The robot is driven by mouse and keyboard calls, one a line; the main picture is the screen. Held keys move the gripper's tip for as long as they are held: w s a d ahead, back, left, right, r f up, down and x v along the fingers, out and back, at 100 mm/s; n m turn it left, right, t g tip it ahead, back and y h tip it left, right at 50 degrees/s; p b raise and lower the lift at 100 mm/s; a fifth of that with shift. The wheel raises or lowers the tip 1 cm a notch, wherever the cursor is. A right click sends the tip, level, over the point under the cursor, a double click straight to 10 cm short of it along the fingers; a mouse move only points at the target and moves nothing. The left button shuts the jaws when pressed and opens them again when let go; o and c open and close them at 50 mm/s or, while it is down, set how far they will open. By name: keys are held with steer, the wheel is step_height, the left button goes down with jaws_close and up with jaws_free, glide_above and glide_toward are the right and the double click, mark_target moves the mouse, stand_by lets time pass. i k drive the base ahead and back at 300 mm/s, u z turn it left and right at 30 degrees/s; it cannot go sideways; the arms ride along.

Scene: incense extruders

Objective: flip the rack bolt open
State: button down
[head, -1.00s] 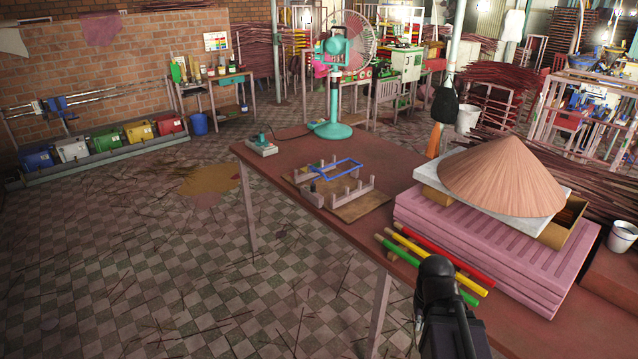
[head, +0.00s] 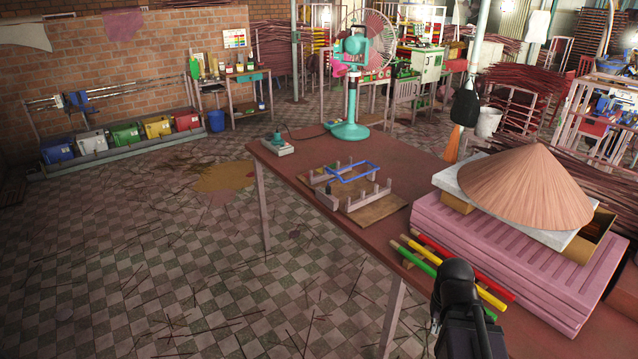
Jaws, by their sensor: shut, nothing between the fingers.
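A small wooden rack (head: 345,198) with several upright pegs lies on a brown board on the table. A blue rectangular frame (head: 352,171) sits on its upper side. No part is clear enough at this distance for me to name it as the bolt, and I cannot tell its position. Part of my black arm (head: 458,300) shows at the bottom, right of and nearer than the rack, apart from it.
The red-brown table (head: 395,157) also holds a green fan (head: 351,110), coloured tubes (head: 455,268) and pink stacked slabs (head: 515,262) under a conical hat (head: 527,190). Coloured bins (head: 125,135) line the left wall. The checkered floor left of the table is mostly open, with scattered sticks.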

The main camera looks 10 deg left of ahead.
mark_target(327, 190)
steer(key=i, duration=0.9)
steer(key=z, duration=0.05)
